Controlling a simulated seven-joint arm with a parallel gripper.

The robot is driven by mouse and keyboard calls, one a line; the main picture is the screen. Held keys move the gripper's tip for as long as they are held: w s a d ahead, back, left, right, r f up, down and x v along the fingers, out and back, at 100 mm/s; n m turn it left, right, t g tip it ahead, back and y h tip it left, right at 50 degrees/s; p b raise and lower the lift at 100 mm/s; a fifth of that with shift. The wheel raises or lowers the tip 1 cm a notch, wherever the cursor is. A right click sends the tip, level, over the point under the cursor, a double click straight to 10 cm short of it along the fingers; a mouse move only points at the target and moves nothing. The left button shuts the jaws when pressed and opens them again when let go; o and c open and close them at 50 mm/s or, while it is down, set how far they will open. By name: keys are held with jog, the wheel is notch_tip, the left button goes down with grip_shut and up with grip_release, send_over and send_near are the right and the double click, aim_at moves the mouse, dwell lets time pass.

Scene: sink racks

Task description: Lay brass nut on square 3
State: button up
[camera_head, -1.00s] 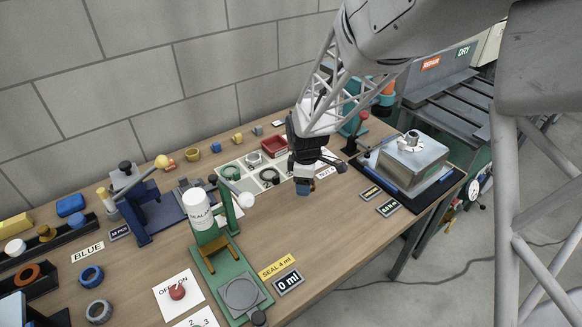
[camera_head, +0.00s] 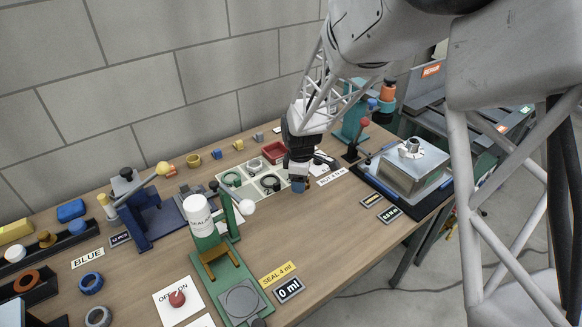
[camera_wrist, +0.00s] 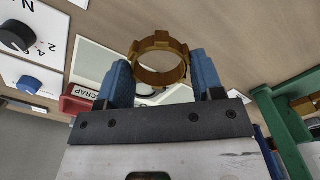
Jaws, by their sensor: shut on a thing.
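The brass nut (camera_wrist: 176,78), a notched ring, is held between the two blue fingers of my gripper (camera_wrist: 160,82) in the wrist view. My gripper is shut on it, with the ring's hole facing the camera. In the head view my gripper (camera_head: 298,187) hangs at the right front edge of a white mat with squares (camera_head: 251,187). The nut is hard to make out there. The mat carries a green ring (camera_head: 231,179), a grey ring (camera_head: 255,164) and a dark ring (camera_head: 270,183). The numbers of its squares cannot be read, so square 3 cannot be told.
A red tray (camera_head: 273,152) stands behind the mat. A green stand with a white sealant cup (camera_head: 198,211) is to the left front. A teal press (camera_head: 352,124) and a metal box (camera_head: 412,168) stand to the right. Bare wood lies in front of my gripper.

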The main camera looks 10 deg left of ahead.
jog(key=w+a, duration=0.1)
jog(key=w, duration=0.2)
jog(key=w+a, duration=0.2)
jog(key=w, duration=0.2)
jog(key=w+a+f, duration=0.1)
jog(key=w, duration=0.2)
jog(key=shift+w+a, duration=0.2)
jog(key=shift+w, duration=0.05)
jog(key=shift+f, duration=0.1)
jog(key=shift+f, duration=1.65)
jog(key=shift+f, duration=0.15)
jog(key=o, duration=1)
notch_tip(320, 180, up, 12)
jog(key=shift+r, duration=0.15)
